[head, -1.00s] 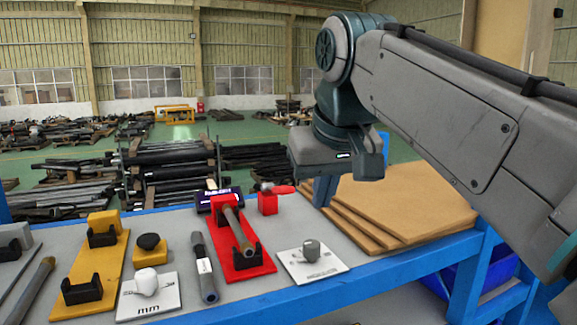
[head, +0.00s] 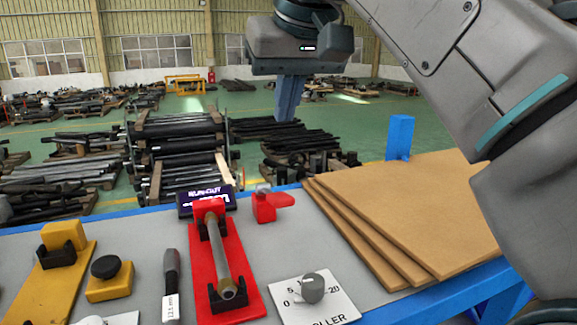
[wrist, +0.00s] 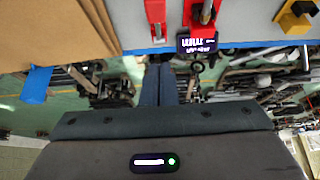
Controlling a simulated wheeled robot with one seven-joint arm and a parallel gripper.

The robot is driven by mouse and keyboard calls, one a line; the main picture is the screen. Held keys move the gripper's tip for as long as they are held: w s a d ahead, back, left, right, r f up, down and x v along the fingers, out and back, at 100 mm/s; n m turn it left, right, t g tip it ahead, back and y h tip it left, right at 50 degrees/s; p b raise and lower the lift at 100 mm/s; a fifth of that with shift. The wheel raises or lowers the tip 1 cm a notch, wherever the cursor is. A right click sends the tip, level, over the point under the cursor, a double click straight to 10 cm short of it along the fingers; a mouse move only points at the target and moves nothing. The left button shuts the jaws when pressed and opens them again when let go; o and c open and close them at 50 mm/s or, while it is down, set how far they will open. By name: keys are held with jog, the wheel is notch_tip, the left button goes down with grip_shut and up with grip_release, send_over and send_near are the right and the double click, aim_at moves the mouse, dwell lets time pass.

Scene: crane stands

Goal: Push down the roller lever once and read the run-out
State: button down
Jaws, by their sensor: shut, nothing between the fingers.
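The roller lever is a red handle (head: 280,201) on a small red block with a grey top, on the bench's far side. It also shows at the top of the wrist view (wrist: 157,14). The dark run-out display (head: 205,201) stands left of it; its lettering shows, but I cannot read the value. A red fixture (head: 238,283) in front of the display carries a grey rod (head: 219,250) on black supports. My gripper (head: 285,118) is shut and empty, pointing down, above and apart from the lever in the head view. Its fingers also show in the wrist view (wrist: 160,88).
A grey knob (head: 313,288) sits on a white dial plate at front right. Stacked brown boards (head: 420,215) and a blue post (head: 399,138) lie to the right. A yellow fixture (head: 65,265), black-topped yellow block (head: 108,278) and dark handle (head: 171,285) are left.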

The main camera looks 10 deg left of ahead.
send_over(276, 194)
jog(key=f, duration=0.8)
jog(key=shift+s+d+f, duration=0.2)
jog(key=shift+s+f, duration=0.15)
jog(key=shift+f, duration=0.05)
jog(key=shift+s+d+f, duration=0.15)
jog(key=shift+s+f, duration=0.05)
jog(key=shift+f, duration=0.65)
jog(key=shift+s+d+f, duration=0.1)
jog(key=shift+s+f, duration=0.1)
jog(key=shift+f, duration=0.05)
jog(key=shift+s+d+f, duration=0.1)
jog(key=shift+f, duration=0.6)
